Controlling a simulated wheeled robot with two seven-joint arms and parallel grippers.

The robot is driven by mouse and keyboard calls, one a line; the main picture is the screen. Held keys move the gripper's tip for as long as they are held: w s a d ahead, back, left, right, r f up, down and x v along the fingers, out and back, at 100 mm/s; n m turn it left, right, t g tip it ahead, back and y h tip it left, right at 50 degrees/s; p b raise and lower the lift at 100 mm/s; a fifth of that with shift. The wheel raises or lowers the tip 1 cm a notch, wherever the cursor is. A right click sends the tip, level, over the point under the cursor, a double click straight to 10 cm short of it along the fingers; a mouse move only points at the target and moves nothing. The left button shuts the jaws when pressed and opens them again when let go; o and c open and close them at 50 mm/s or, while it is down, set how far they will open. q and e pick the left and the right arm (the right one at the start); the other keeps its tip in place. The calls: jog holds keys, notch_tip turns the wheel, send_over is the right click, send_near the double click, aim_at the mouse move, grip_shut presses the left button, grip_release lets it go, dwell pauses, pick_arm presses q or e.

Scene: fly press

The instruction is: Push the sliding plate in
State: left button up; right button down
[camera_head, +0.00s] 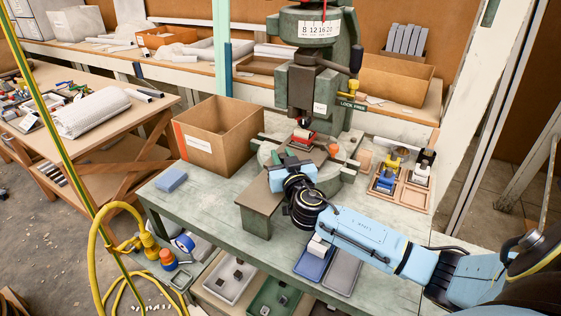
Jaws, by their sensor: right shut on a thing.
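The sliding plate (318,155) shows as a dark flat strip low at the press's front, partly hidden by my right gripper. A grey-brown block-like guide (256,197) sticks out from the press toward the front left. My right gripper (284,160) is at the inner end of this guide, just in front of the press. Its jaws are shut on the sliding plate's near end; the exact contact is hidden. My left gripper is out of view.
Small trays with blue and yellow parts (386,180) stand to the right. A yellow hose (98,235) hangs at the left.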

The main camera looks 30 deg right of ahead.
jog(key=c, duration=1.2)
grip_release()
jog(key=shift+w+d, duration=0.1)
jog(key=shift+d, duration=0.2)
jog(key=shift+a, duration=0.1)
jog(key=shift+s+a+f, duration=0.1)
jog(key=shift+s+a, duration=0.1)
jog(key=shift+s, duration=0.4)
jog(key=v, duration=1.2)
jog(key=shift+b, duration=0.35)
jog(key=shift+s, duration=0.1)
